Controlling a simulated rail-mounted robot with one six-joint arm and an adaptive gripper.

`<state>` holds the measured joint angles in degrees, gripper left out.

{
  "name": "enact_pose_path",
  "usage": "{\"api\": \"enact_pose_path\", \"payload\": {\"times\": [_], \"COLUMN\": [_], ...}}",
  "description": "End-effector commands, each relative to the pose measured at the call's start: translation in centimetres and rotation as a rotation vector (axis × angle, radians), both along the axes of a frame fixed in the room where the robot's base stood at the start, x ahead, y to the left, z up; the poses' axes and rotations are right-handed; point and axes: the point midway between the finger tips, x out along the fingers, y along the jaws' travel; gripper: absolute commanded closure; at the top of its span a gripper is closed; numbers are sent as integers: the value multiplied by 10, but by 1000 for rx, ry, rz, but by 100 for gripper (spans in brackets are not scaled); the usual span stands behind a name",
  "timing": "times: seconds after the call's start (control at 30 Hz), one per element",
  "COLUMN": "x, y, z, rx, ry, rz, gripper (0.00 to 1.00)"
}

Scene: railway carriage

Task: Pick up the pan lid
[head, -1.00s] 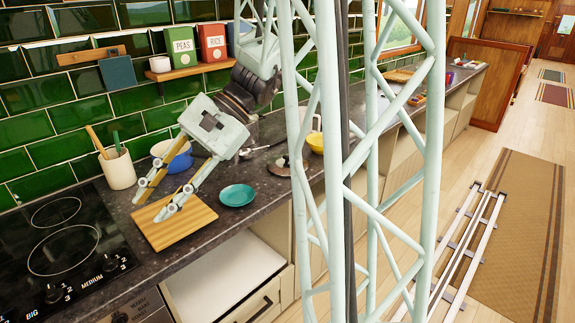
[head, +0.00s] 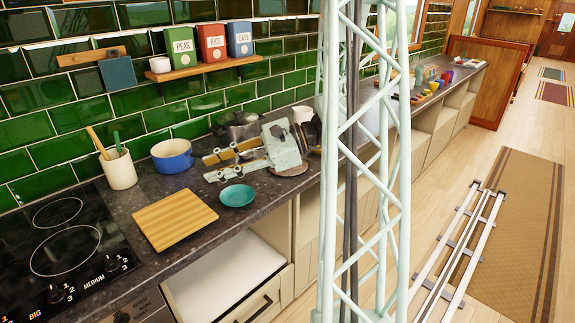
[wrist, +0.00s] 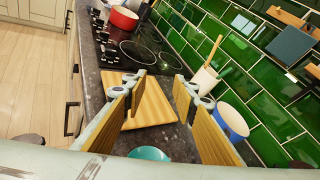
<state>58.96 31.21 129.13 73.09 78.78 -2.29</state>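A round brownish disc (head: 292,172), which looks like the pan lid, lies on the dark counter in the head view. My gripper's palm covers much of it, and I cannot tell whether they touch. My gripper (head: 208,168) is low over the counter, with its fingers pointing left, past the disc. In the wrist view my gripper (wrist: 160,92) is open, with nothing between its fingers. I cannot make out the disc in the wrist view. A dark pot (head: 238,122) stands behind the gripper near the tiled wall.
A teal bowl (head: 238,195) sits just in front of the fingers. A wooden board (head: 174,220), blue pot (head: 172,155) and utensil crock (head: 119,170) stand left. A red pot (wrist: 123,19) is on the hob. A shelf (head: 205,68) with tins hangs above.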

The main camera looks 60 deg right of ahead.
Motion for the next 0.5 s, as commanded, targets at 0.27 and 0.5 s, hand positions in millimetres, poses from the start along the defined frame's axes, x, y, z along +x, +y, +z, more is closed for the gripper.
{"api": "enact_pose_path", "payload": {"times": [0.27, 0.5], "x": [-7, -23], "y": [-78, -147], "z": [-23, -46], "rx": [122, 219], "ry": [-17, -40], "rz": [-189, -354], "gripper": [74, 74]}}
